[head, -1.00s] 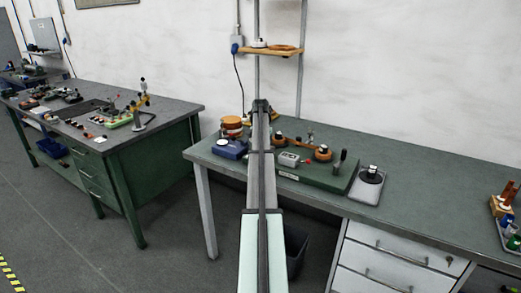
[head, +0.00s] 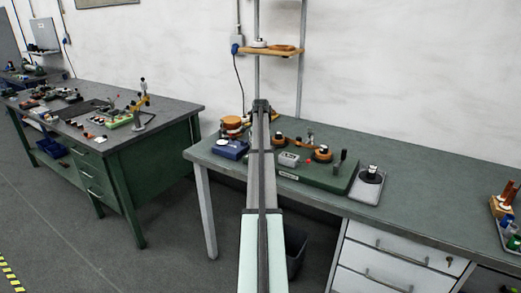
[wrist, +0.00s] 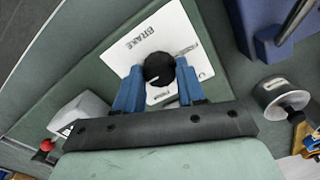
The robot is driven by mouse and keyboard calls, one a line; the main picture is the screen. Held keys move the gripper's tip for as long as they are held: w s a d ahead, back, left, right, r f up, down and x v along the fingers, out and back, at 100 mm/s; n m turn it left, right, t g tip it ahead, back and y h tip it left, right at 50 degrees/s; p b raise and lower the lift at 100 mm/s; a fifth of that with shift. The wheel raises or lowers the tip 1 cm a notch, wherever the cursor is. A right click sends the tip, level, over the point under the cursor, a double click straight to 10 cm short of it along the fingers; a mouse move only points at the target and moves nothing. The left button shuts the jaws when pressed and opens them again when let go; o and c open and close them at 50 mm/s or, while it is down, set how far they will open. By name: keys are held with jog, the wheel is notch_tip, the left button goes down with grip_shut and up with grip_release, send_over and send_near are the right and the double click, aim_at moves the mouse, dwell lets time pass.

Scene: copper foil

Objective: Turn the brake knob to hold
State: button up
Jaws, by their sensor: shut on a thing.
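The brake knob (wrist: 158,66) is round and black, on a white plate (wrist: 128,50) marked BRAKE in the wrist view. The plate has smaller words near the knob, too blurred to read surely. A short pale mark shows on the knob. My gripper (wrist: 159,77) has its blue fingers on either side of the knob, shut on it. In the head view my own arm hides the knob and the gripper.
The plate sits on a green base (head: 315,178) on the right bench (head: 420,190). A grey block (wrist: 82,110) with a red button (wrist: 47,144) is at the left in the wrist view. A blue box (wrist: 275,30) and a white-and-black spool-like piece (wrist: 283,94) stand at the right.

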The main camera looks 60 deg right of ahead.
dwell(0.3)
jog(key=o, duration=1)
jog(key=shift+o, duration=0.2)
notch_tip(320, 180, up, 14)
jog(key=shift+f, duration=0.1)
dwell(0.4)
